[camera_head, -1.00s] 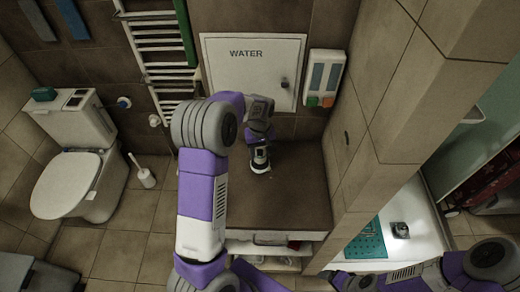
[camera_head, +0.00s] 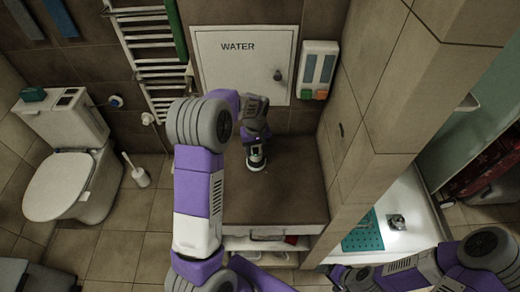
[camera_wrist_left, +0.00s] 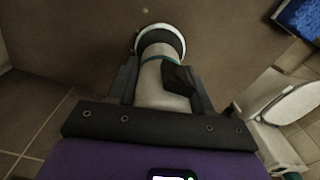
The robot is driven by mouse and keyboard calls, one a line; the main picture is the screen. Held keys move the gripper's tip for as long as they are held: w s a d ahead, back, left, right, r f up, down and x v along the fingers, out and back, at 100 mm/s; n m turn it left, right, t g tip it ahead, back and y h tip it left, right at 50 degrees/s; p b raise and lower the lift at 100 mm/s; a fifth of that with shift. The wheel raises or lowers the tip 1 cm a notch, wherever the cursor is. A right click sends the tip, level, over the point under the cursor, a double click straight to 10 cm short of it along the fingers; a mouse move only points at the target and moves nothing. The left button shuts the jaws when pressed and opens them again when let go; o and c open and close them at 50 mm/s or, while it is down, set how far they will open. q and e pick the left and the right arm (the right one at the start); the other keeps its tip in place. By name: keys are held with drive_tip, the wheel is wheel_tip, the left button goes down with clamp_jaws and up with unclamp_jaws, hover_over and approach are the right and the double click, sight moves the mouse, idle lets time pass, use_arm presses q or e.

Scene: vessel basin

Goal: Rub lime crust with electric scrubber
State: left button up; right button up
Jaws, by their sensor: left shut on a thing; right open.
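My left gripper (camera_head: 254,137) is shut on the electric scrubber (camera_head: 257,161), which has a pale body and a round white-rimmed head. The scrubber points head-down over the brown cabinet top (camera_head: 285,195); I cannot tell whether its head touches the surface. In the left wrist view the scrubber (camera_wrist_left: 160,82) sits between the two dark fingers, its round head away from the gripper. My right gripper (camera_head: 342,277) is open and empty at the bottom, near the white basin (camera_head: 408,225). I cannot make out the lime crust clearly; a tiny pale speck shows beyond the scrubber head in the wrist view.
A white WATER panel (camera_head: 245,75) and a soap dispenser (camera_head: 318,70) are on the back wall. A toilet (camera_head: 75,180) and toilet brush (camera_head: 138,175) stand left.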

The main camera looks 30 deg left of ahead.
use_arm(q)
drive_tip(key=shift+s+a+r, duration=0.1)
drive_tip(key=shift+a+r, duration=0.1)
drive_tip(key=shift+r, duration=0.05)
drive_tip(key=shift+r+p, duration=0.6)
drive_tip(key=shift+r, duration=0.3)
wheel_tip(320, 180, up, 6)
drive_tip(key=p, duration=0.4)
drive_tip(key=shift+p, duration=0.3)
drive_tip(key=shift+f, duration=0.15)
